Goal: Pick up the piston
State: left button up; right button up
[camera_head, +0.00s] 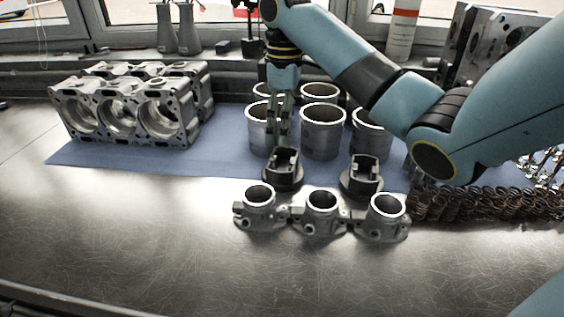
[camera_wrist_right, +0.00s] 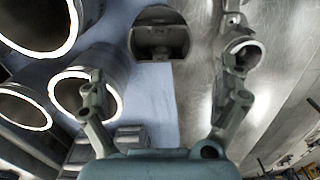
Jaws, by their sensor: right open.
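Two dark grey pistons stand in front of the cylinders in the head view, a left one (camera_head: 283,173) and a right one (camera_head: 361,178). My right gripper (camera_head: 278,136) points down just above the left piston, its fingers in front of a cylinder. In the right wrist view a piston (camera_wrist_right: 160,40) shows at the top middle, beyond the open fingers of my right gripper (camera_wrist_right: 168,96). Nothing is seen between the fingertips. I cannot tell which of the two pistons this is. My left gripper is not in view.
Several cylinders (camera_head: 322,136) stand on the blue mat (camera_head: 190,167) behind the pistons. Three small metal housings (camera_head: 321,213) stand in front. An engine block (camera_head: 125,112) is at left, springs (camera_head: 480,204) at right. The steel bench front is bare.

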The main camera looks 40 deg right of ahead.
aim_at(283, 161)
notch_tip(283, 161, down, 10)
jog(key=shift+w+a+f+b, duration=0.1)
jog(key=shift+w+b, duration=0.05)
jog(key=shift+b, duration=0.15)
jog(key=c, duration=1.2)
